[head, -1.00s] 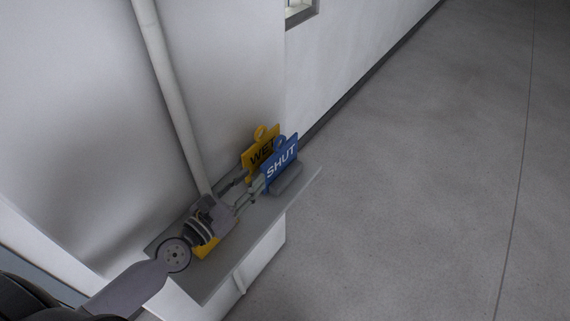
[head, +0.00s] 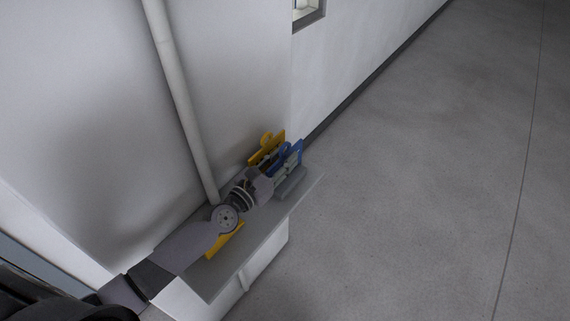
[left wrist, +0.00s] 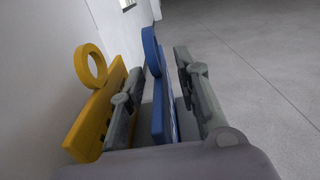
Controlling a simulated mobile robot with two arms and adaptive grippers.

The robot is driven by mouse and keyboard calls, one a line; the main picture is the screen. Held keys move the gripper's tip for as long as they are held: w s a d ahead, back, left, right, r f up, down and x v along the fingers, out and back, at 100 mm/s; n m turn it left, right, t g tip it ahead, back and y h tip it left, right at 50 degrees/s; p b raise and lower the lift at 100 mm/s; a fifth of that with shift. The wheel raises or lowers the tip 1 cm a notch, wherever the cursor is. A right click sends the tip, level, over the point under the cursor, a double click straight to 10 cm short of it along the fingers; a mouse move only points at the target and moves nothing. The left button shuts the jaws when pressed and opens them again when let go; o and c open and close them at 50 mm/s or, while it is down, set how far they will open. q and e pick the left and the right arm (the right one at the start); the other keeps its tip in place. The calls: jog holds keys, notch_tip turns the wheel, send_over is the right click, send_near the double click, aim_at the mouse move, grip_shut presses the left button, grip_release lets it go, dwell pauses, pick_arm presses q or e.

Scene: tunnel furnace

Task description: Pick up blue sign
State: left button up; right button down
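The blue sign (head: 297,150) stands upright on a grey ledge, mostly hidden behind my left gripper in the head view. In the left wrist view the blue sign (left wrist: 158,105) stands edge-on between my two fingers. My left gripper (head: 282,163) is open around it, one finger on each side. My right gripper is not in view.
The grey ledge (head: 225,277) juts from the white wall (head: 240,80). A yellow piece (head: 224,241) lies on it below my arm. A light pipe (head: 180,100) runs down the wall to the ledge. Open grey floor (head: 430,180) lies to the right.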

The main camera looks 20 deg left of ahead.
pick_arm(q)
jog(key=shift+w+d, duration=0.2)
jog(key=shift+w, duration=0.35)
jog(key=shift+s, duration=0.1)
jog(key=shift+c, duration=0.4)
grip_shut()
